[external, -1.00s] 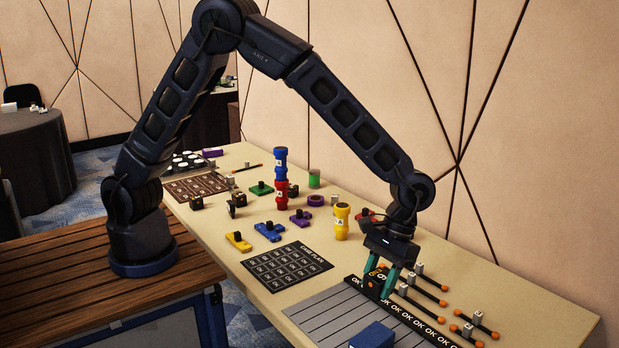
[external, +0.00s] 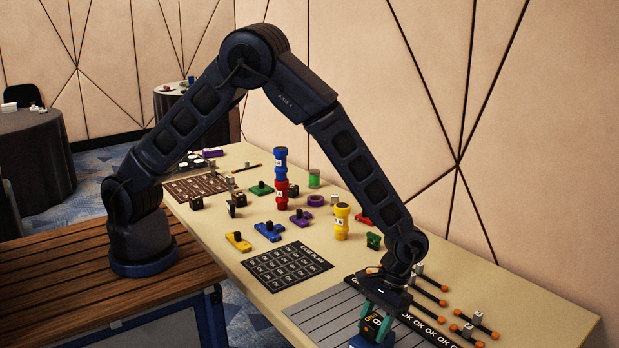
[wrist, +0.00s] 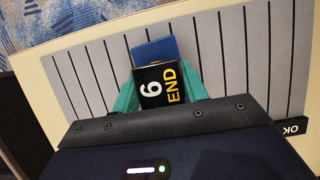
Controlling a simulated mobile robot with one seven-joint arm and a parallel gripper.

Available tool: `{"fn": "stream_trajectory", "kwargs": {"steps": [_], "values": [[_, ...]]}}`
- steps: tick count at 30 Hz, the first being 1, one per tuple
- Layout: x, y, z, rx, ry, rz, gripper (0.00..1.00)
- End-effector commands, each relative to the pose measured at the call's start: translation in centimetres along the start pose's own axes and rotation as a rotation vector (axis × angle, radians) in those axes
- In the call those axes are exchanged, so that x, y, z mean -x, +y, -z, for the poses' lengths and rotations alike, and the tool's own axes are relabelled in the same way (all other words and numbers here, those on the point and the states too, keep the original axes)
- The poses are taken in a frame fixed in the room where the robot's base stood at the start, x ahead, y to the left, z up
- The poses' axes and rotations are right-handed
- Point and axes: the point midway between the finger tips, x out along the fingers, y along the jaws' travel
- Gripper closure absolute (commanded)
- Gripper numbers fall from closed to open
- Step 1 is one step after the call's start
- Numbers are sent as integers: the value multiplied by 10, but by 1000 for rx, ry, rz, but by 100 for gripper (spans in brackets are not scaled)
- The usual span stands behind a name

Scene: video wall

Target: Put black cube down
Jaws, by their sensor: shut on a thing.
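The black cube (external: 373,322) carries yellow and white markings. In the wrist view the cube (wrist: 164,85) reads "6" and "END" on its near face. My gripper (external: 374,330) has teal fingers shut on the cube's two sides. A blue block (external: 357,343) lies on the grey striped board (external: 322,311). The blue block (wrist: 154,49) shows just past the cube in the wrist view. The cube hides part of it, and I cannot tell whether the two touch or whether the cube is above it.
A black strip lettered "OK" (external: 428,327) borders the board. Orange-tipped rods with small grey blocks (external: 476,319) lie to the right. A black grid card (external: 287,266) lies to the left. Coloured cylinders (external: 281,178) and blocks stand farther back. Much of the striped board is bare.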

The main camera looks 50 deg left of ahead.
Motion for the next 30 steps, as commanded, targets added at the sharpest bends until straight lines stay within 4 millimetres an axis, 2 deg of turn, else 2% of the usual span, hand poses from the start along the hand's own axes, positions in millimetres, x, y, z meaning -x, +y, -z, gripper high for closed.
{"fn": "stream_trajectory", "kwargs": {"steps": [9,10,13,23,26,30], "values": [[-1,0,1,0,1,-1,80],[-2,0,1,0,1,-1,55],[-1,0,1,-1,1,-1,35],[0,0,0,-1,1,-1,35],[8,0,0,-1,1,-2,35],[29,0,0,0,2,-4,35]]}}
